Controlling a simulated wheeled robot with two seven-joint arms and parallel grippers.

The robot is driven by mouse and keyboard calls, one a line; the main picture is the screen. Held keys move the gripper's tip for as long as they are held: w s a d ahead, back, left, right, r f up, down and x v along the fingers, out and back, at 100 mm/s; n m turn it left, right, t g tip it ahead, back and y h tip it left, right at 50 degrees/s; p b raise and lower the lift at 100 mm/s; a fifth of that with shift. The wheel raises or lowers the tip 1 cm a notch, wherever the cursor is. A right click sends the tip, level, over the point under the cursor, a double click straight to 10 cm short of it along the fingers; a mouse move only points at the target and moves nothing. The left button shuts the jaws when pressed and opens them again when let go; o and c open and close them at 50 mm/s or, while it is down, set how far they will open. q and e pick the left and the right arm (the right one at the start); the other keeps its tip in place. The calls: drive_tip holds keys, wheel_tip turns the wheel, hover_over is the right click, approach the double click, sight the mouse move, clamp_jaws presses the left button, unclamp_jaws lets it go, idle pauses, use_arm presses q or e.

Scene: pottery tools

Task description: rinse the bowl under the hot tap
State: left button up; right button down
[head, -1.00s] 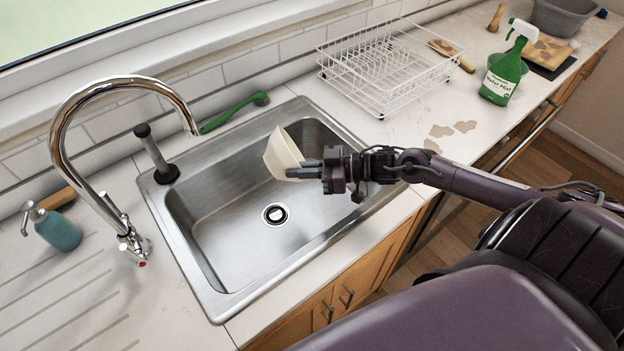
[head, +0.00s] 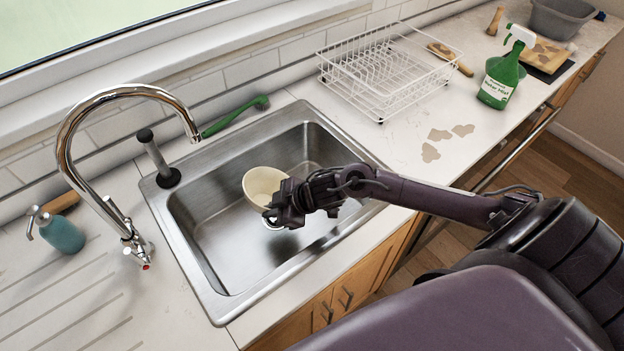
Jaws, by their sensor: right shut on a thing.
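The cream bowl (head: 262,184) is over the steel sink (head: 215,255), tilted so that its inside faces up and toward me. My right gripper (head: 275,207) is shut on the bowl's near right rim. The gripper's fingers are mostly hidden behind its own wrist. The chrome tap (head: 66,150) arches from the left, and its spout end (head: 193,135) is above the sink's back left part, left of and apart from the bowl. No water shows at the spout. A red mark (head: 146,267) shows at the tap's base by the lever. My left gripper is not in view.
A black plunger-like tool (head: 157,158) stands at the sink's back left corner. A green brush (head: 235,116) lies behind the sink. A teal soap bottle (head: 61,233) is at left. A white dish rack (head: 385,75) and a green spray bottle (head: 501,75) stand at right.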

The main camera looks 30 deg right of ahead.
drive_tip(key=a+f+h+b, duration=0.1)
drive_tip(key=f, duration=0.1)
drive_tip(key=a+f+h+b, duration=0.1)
drive_tip(key=a+f, duration=0.1)
drive_tip(key=f, duration=0.1)
drive_tip(key=a+f+n+g+h+b, duration=0.1)
drive_tip(key=f, duration=0.1)
drive_tip(key=shift+w+a+f, duration=0.3)
drive_tip(key=shift+f, duration=0.1)
drive_tip(key=shift+a+f+h+b, duration=0.3)
drive_tip(key=shift+f+h+b, duration=0.3)
drive_tip(key=shift+f+b, duration=0.25)
